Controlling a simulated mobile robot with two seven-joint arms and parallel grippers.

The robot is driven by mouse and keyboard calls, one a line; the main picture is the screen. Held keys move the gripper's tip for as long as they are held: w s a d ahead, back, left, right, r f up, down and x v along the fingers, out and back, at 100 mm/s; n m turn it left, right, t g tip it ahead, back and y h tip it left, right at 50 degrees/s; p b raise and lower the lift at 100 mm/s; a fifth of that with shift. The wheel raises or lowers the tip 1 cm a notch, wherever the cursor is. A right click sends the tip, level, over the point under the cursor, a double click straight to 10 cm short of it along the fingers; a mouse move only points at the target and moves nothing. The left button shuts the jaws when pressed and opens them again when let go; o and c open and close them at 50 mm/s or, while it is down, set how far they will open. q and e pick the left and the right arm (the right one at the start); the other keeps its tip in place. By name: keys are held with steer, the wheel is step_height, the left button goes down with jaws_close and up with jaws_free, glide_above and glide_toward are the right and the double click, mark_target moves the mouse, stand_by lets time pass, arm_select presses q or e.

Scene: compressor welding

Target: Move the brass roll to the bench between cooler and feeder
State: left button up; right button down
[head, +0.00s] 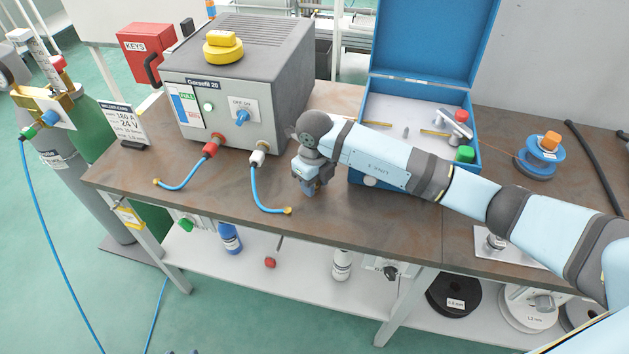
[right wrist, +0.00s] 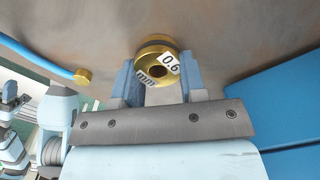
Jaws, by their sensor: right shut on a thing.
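The brass roll (right wrist: 151,54), with a white "0.6 mm" label, is between the fingers of my right gripper (right wrist: 158,78) in the right wrist view. In the head view my right gripper (head: 312,190) points down over the brown bench (head: 365,220), between the grey box (head: 235,75) and the open blue case (head: 385,185). The roll is hidden there behind the gripper. I cannot tell if the roll touches the bench. The grey box and blue case look like the cooler and feeder. I do not make out my left gripper.
A blue hose with a brass end (head: 268,198) lies left of my gripper; another (head: 180,180) lies farther left. A yellow knob (head: 223,47) tops the grey box. A blue spool (head: 541,155) stands at right. Bare bench lies in front of the gripper.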

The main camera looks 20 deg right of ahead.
steer(key=shift+f, duration=0.15)
steer(key=c, duration=0.7)
jaws_free()
steer(key=shift+r, duration=0.4)
step_height(320, 180, up, 12)
steer(key=shift+f, duration=0.15)
